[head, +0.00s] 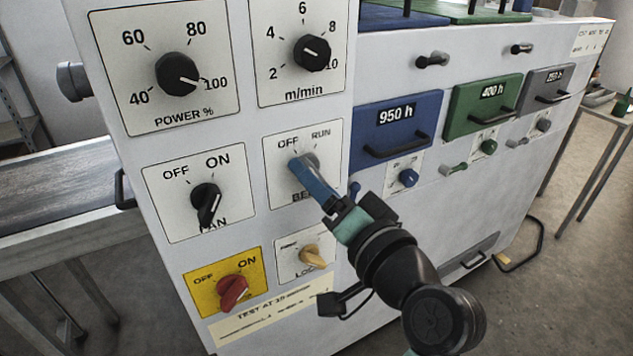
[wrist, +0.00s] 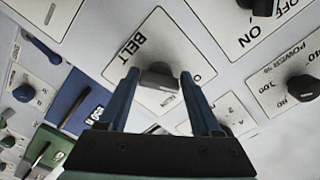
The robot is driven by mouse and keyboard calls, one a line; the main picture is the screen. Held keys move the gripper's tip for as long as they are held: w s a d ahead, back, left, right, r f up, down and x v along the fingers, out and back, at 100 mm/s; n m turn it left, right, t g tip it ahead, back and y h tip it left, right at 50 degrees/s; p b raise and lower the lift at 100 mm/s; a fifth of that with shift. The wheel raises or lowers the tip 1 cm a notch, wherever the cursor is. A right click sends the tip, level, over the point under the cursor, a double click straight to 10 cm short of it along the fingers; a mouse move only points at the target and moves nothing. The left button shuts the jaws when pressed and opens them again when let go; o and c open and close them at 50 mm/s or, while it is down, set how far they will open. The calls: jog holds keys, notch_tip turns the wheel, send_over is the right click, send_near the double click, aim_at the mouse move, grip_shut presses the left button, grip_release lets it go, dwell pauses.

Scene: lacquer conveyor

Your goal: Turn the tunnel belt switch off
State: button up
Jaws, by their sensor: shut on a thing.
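The tunnel belt switch (head: 313,160) is a grey knob on a white plate (head: 278,188) marked OFF at upper left and RUN at upper right. The wrist view shows the knob (wrist: 158,77) between my two blue fingers, under the word BELT. My gripper (head: 301,163) reaches up to it from the lower right and is shut on the knob; its fingertips (wrist: 161,76) are at either side of it. The fingers hide part of the knob and plate in the head view. I cannot tell which mark the knob points at.
Around the switch are the black fan knob (head: 206,203), red knob (head: 232,291), cream knob (head: 312,256), power knob (head: 178,73) and speed knob (head: 312,51). Blue (head: 396,128) and green (head: 482,106) drawers with handles are to the right. A conveyor (head: 60,192) runs at left.

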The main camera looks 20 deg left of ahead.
jog(key=shift+w+d+r, duration=0.1)
jog(key=shift+d+r, duration=0.1)
jog(key=shift+r, duration=0.05)
jog(key=o, duration=1.3)
jog(key=shift+o, duration=0.2)
jog(key=shift+f, duration=0.15)
jog(key=shift+a, duration=0.1)
jog(key=b+v, duration=0.1)
jog(key=v, duration=1.2)
